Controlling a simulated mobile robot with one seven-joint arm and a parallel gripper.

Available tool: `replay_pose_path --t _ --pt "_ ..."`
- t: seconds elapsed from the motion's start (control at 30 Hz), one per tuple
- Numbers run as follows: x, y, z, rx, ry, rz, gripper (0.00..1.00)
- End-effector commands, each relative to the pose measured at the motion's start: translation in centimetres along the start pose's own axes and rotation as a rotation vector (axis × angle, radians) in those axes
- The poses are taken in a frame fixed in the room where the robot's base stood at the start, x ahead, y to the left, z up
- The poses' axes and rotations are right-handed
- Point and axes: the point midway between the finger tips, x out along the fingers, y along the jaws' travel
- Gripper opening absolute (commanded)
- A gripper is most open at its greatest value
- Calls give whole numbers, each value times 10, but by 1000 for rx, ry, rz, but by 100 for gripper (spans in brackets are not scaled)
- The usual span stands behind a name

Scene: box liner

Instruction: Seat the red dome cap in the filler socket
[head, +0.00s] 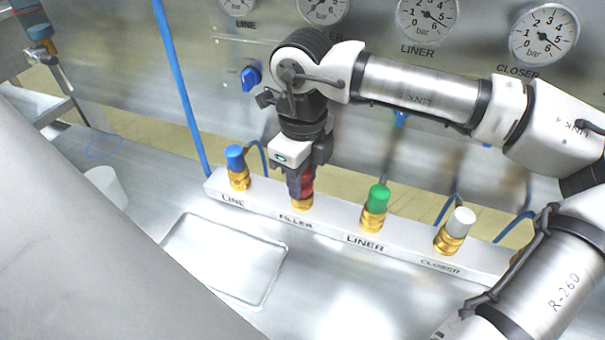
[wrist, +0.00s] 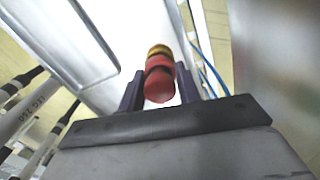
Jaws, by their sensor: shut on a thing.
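My gripper (head: 300,186) points down over the filler socket (head: 302,203), a brass fitting on the white manifold bar above the label FILLER. It is shut on the red dome cap (head: 307,181), which sits between its purple fingers. In the wrist view the cap (wrist: 159,84) shows between the fingers (wrist: 158,92), with brass (wrist: 159,50) just beyond it. The cap is at the top of the socket, in line with it and seemingly touching. The fingers partly hide the joint, so I cannot tell how deep the cap sits.
Capped sockets share the bar: blue (head: 236,158) to the left, green (head: 378,195) and white (head: 460,222) to the right. Hoses run behind them. A shallow tray (head: 225,255) lies in front, with a white cup (head: 106,186) at left. Gauges (head: 427,18) line the back panel.

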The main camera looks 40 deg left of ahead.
Motion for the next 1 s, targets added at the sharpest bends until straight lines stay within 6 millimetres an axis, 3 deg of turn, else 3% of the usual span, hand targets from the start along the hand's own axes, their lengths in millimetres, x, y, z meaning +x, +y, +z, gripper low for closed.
replay_pose_path --t 0.47,0.5,0.67,1.0 --pt "8 0 0 0 0 0 12" --pt "7 0 0 0 0 0 36" --pt "7 0 0 0 0 0 57" --pt "4 0 0 1 0 -1 59"
